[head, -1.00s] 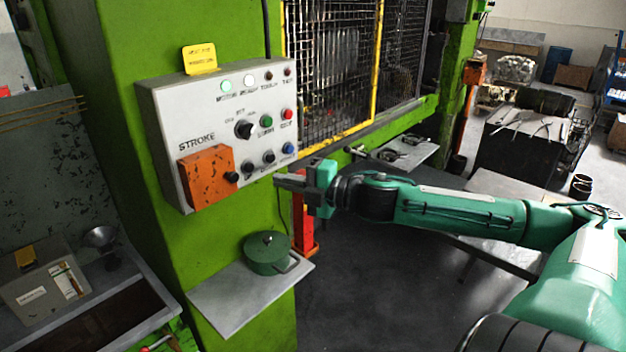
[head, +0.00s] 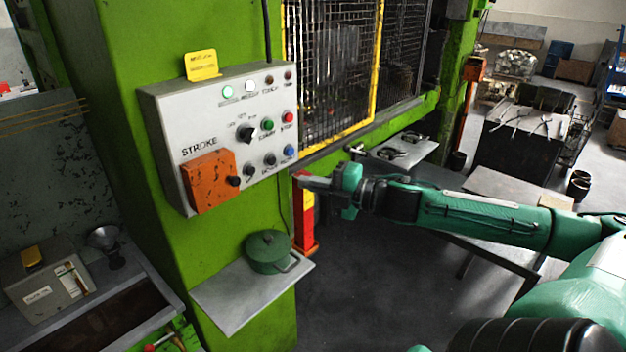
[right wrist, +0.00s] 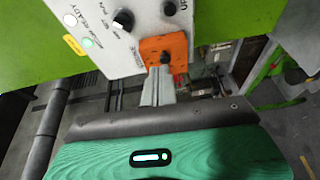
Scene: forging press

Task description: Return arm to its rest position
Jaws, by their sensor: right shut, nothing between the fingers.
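My right arm reaches in from the right in the head view. Its gripper (head: 308,182) is shut and empty, pointing left, just right of and below the control panel (head: 165,130), with a visible gap to it. In the right wrist view the shut fingers (right wrist: 158,84) show in front of the orange stroke box (right wrist: 168,47). The panel is grey, with a black selector knob (head: 246,132), several buttons and lit green and white lamps. My left gripper is not in view.
A green lidded pot (head: 268,252) stands on a small grey shelf (head: 225,312) below the panel. A yellow-framed mesh guard (head: 372,70) is behind the arm. A red and yellow post (head: 306,225) stands below the gripper. The dark floor (head: 350,305) in front is clear.

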